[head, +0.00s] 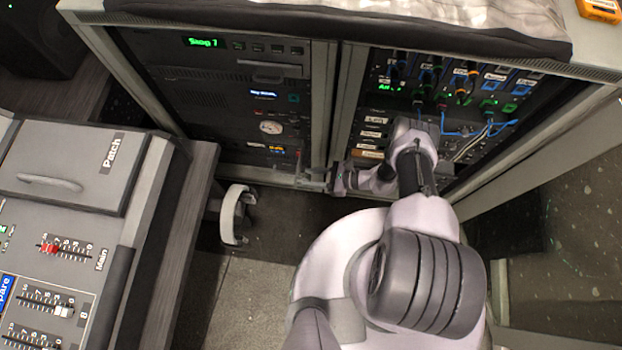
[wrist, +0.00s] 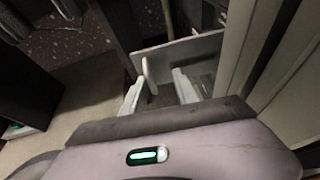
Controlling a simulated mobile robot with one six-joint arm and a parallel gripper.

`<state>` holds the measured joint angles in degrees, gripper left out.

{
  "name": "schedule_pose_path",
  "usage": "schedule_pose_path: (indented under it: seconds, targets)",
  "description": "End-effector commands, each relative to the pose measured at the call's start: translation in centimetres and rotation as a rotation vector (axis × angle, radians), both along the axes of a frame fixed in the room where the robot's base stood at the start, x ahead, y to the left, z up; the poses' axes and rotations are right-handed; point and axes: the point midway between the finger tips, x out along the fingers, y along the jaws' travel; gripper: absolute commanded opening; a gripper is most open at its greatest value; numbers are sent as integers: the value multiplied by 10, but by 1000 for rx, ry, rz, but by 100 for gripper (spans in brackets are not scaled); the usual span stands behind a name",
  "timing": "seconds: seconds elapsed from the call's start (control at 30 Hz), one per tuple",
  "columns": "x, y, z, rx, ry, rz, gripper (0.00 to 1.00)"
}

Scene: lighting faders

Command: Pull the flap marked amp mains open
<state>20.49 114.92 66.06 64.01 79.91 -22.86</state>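In the wrist view a light grey panel (wrist: 192,48), which looks like the flap, stands just beyond my gripper (wrist: 158,84). A thin upright pull tab (wrist: 148,74) sticks out from its left part, between my two fingers and closer to the left one. The fingers are apart, with a clear gap between the tab and the right finger. No amp mains marking is readable. In the head view my gripper (head: 314,180) is low at the post between the two rack bays, and the flap there is too small or hidden to make out.
The left rack bay (head: 240,100) holds dark units with displays. The right bay (head: 440,85) has patch cables hanging near my arm. A grey post (head: 335,105) divides them.

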Motion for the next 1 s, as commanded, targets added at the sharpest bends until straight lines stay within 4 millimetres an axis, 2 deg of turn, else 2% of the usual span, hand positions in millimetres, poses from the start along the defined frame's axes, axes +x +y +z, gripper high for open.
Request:
schedule_pose_path:
  seconds: [0.77,0.87,1.0]
  targets:
    - [0,-1,0,-2,-1,-1,18]
    - [-2,-8,4,-2,0,-2,18]
    - [-9,-34,17,-3,-2,-6,18]
